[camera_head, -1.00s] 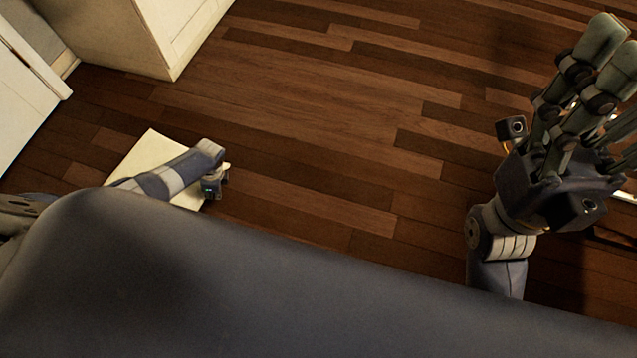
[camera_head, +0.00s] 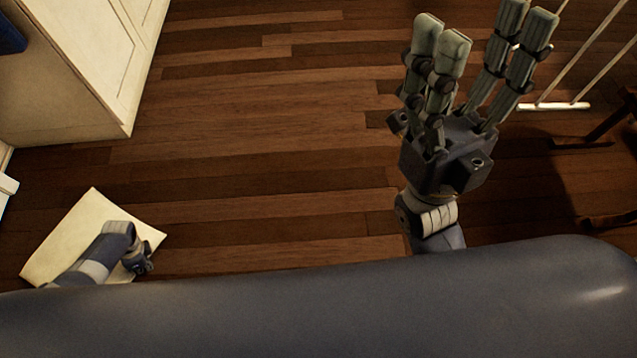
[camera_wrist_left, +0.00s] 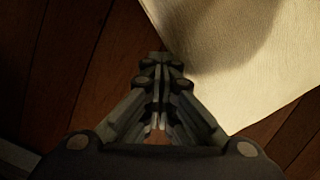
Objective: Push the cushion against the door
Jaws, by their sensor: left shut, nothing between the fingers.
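The cushion (camera_head: 62,238) is a flat, pale cream square on the wooden floor at the lower left of the head view. It also fills the upper right of the left wrist view (camera_wrist_left: 240,60). My left gripper (camera_head: 140,262) is over the cushion's right part in the head view, its fingers mostly hidden there. In the left wrist view the left gripper (camera_wrist_left: 161,62) is shut and empty at the cushion's edge; I cannot tell if it touches. My right gripper (camera_head: 482,45) is open and empty, far right of the cushion. I cannot clearly identify the door.
A cream panelled cabinet (camera_head: 75,75) stands at the upper left, with bare floor between it and the cushion. A white edge (camera_head: 8,188) shows at the far left. A white rack (camera_head: 555,106) and dark legs (camera_head: 590,140) stand at the right. The middle floor is clear.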

